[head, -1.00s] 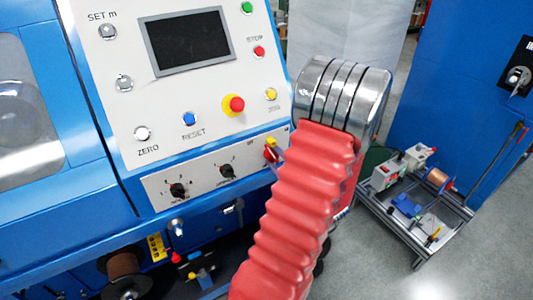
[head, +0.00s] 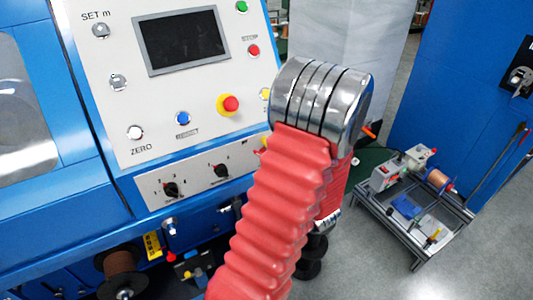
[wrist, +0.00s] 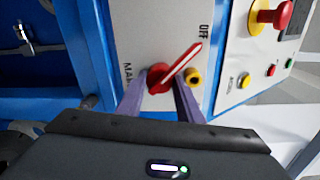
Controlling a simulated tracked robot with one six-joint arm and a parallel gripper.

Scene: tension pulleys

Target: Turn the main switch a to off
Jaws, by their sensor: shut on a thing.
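In the wrist view, the main switch (wrist: 160,79) is a red rotary knob on a pale panel. Its red lever with a white stripe slants to the upper right. The word OFF stands above and right of the knob, and MAIN stands to its left. My gripper (wrist: 157,93) has its two purple fingers on either side of the red knob, shut on it. In the head view, my red ribbed arm and metal wrist hide the gripper and most of the switch.
A small yellow knob (wrist: 194,76) sits close right of the lever. The red emergency stop (wrist: 270,16) is further up right. In the head view, a display (head: 181,42) and two black selector knobs are on the blue machine.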

